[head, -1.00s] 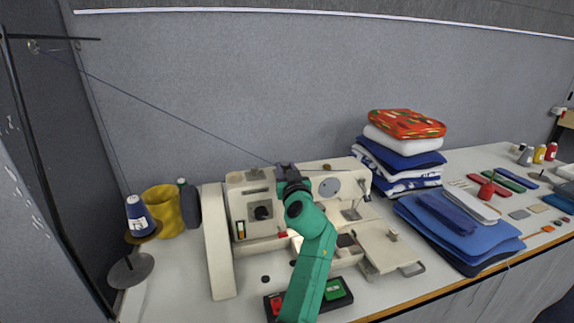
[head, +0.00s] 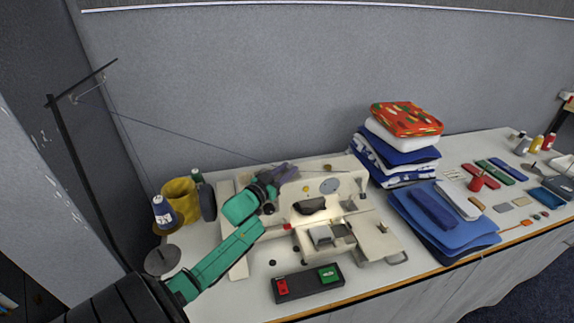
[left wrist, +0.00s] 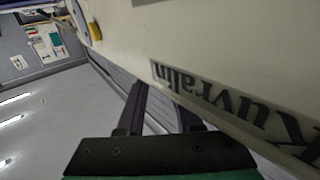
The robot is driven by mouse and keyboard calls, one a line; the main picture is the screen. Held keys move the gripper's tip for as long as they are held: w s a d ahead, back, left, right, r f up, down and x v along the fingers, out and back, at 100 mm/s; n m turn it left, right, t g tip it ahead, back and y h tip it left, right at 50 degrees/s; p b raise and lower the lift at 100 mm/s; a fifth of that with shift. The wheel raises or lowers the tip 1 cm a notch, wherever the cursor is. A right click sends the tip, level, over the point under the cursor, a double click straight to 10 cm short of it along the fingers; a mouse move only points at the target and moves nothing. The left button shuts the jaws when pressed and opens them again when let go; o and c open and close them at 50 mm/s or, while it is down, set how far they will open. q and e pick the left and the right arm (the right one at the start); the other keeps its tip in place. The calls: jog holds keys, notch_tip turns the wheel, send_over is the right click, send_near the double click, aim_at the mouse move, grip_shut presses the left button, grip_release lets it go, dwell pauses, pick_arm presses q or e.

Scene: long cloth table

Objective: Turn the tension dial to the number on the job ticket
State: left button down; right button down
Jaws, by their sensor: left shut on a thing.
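A cream sewing machine (head: 345,210) stands on the table, with a grey disc (head: 329,186) on its front. My left gripper (head: 287,174) is at the machine's top left, where the thread comes in. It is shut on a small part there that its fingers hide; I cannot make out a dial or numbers. In the left wrist view its fingers (left wrist: 162,105) reach the machine's edge, beside a label (left wrist: 230,108) reading "Kuvralin" upside down. A dark knob (head: 268,208) shows partly behind my arm. I cannot make out a job ticket. My right gripper is not in view.
A thread stand with a blue cone (head: 163,211) is at left, its thread crossing to the machine. A switch box (head: 306,283) lies in front. Folded cloths (head: 402,150) and blue pieces (head: 440,215) are to the right, with small tools beyond.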

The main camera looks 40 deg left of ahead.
pick_arm(q)
jog(key=shift+a+m+h, duration=0.1)
jog(key=shift+m+h, duration=0.4)
jog(key=shift+h, duration=0.2)
jog(key=c, duration=0.8)
grip_release()
jog(key=shift+o, duration=1.1)
jog(key=shift+w, duration=0.15)
jog(key=shift+w+f, duration=0.15)
jog(key=s+b, duration=0.1)
jog(key=s, duration=1.3)
jog(key=shift+s+a+b, duration=0.2)
jog(key=shift+s+b, duration=0.05)
jog(key=shift+b, duration=0.05)
